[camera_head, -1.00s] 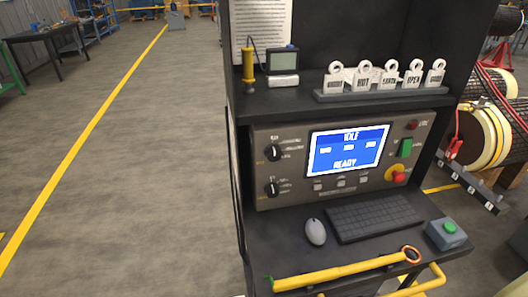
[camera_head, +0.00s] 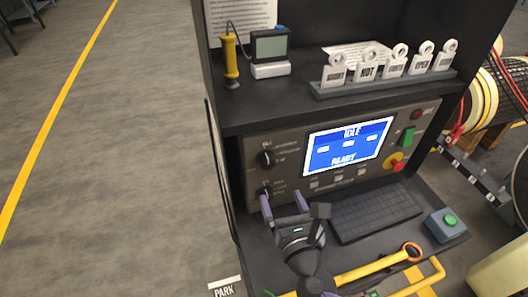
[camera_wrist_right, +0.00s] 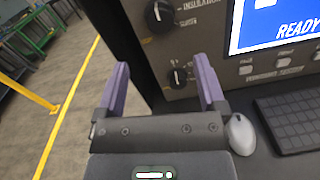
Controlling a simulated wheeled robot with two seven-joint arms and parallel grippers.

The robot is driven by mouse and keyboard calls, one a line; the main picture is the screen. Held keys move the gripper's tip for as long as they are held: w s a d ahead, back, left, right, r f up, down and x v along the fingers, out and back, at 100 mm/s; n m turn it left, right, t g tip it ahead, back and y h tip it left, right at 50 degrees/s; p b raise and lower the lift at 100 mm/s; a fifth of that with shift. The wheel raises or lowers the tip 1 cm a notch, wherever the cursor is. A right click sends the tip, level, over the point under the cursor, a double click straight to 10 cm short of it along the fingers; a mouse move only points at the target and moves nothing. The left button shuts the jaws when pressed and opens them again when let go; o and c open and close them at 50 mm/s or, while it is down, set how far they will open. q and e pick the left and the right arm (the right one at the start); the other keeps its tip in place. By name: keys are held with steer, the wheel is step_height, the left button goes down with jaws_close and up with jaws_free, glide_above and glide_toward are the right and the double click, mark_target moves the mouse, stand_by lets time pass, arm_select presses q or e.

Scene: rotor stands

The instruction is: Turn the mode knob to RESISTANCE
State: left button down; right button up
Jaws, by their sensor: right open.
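Two black knobs sit one above the other on the left of the grey console panel (camera_head: 290,140). In the wrist view the upper knob (camera_wrist_right: 160,14) is ahead, above the fingertips, and the lower knob (camera_wrist_right: 178,77) shows between the fingers. My right gripper (camera_head: 283,199) is open and empty, its purple fingers just in front of and below the lower knob, apparently not touching. My left gripper is out of view.
The lit screen (camera_head: 347,145) reads IDLE and READY. A red stop button (camera_head: 396,166) is at the panel's right. The keyboard (camera_head: 372,213) and mouse (camera_wrist_right: 240,133) lie on the shelf below. Yellow bars (camera_head: 385,268) cross the front. A shelf with tags (camera_head: 390,85) overhangs the panel.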

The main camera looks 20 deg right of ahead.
mark_target(268, 166)
steer(key=w, duration=0.9)
steer(key=shift+c, duration=0.2)
jaws_close()
